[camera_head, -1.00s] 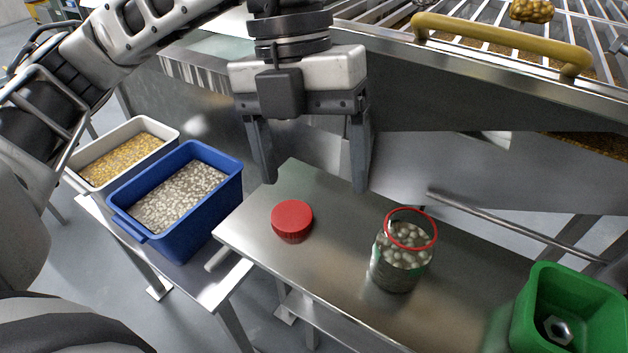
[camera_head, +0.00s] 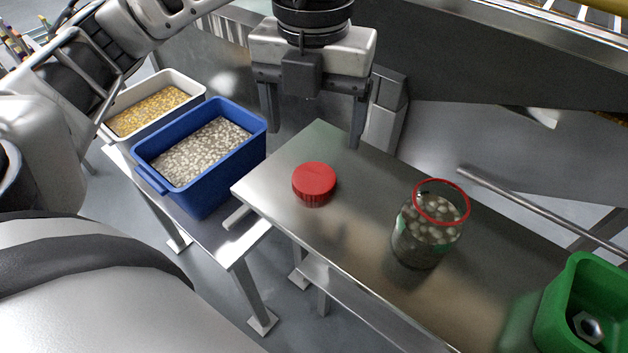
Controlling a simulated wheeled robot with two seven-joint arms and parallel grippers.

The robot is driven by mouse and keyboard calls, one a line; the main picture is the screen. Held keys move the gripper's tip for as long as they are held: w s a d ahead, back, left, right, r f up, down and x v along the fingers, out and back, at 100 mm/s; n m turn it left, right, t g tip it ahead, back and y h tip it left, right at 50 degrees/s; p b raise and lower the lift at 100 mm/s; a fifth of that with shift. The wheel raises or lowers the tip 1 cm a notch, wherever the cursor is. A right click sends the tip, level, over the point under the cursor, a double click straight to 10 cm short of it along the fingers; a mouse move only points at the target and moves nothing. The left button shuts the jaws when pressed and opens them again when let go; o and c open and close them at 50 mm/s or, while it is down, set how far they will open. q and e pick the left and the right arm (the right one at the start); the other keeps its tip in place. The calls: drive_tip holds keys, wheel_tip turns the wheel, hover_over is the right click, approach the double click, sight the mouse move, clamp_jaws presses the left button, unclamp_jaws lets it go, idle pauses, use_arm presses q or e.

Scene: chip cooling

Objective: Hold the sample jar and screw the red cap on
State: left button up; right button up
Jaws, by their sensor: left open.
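The red cap (camera_head: 314,184) lies by itself on the steel table (camera_head: 345,228), near its left end. The sample jar (camera_head: 425,232) stands upright on the same table to the right of the cap. It is clear glass with a red ring at its open mouth and holds pale rounded pieces. My left gripper (camera_head: 313,142) is open and empty, fingers pointing down, above and behind the cap and apart from it. My right gripper is not in view.
A blue bin (camera_head: 238,170) of pale pieces and a white bin (camera_head: 118,140) of yellow pieces stand on a lower table at left. A green container (camera_head: 560,312) with a metal nut is at lower right. A metal rod (camera_head: 540,212) runs behind the jar.

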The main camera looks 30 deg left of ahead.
sight(314, 177)
use_arm(q)
drive_tip(key=shift+f, duration=1.6)
wheel_tip(314, 177, down, 5)
drive_tip(key=shift+f, duration=0.15)
drive_tip(key=c, duration=1.1)
